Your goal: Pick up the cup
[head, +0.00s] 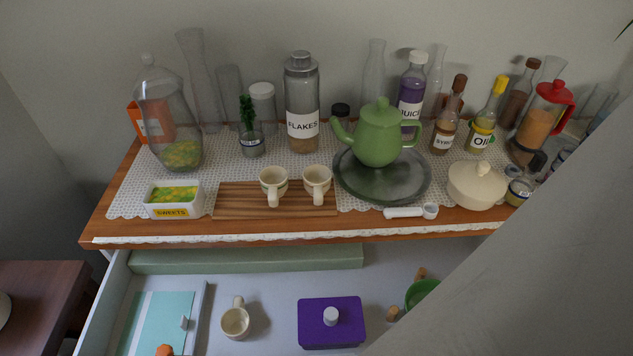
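Two cream cups stand upright side by side on a striped wooden board: the left cup (273,183) and the right cup (317,181). Their handles point toward the front edge of the cabinet top. A third cream cup (236,322) stands in the open drawer below, its handle pointing toward the back. The frame does not show which of the three is the task's cup. My gripper is not in view.
Behind the cups are a flakes bottle (302,105) and tall glass vessels. A green teapot (378,137) stands on a round tray (350,184) to their right. A sweets dish (173,199) is left. The drawer holds a purple box (332,335). A large grey shape hides the lower right.

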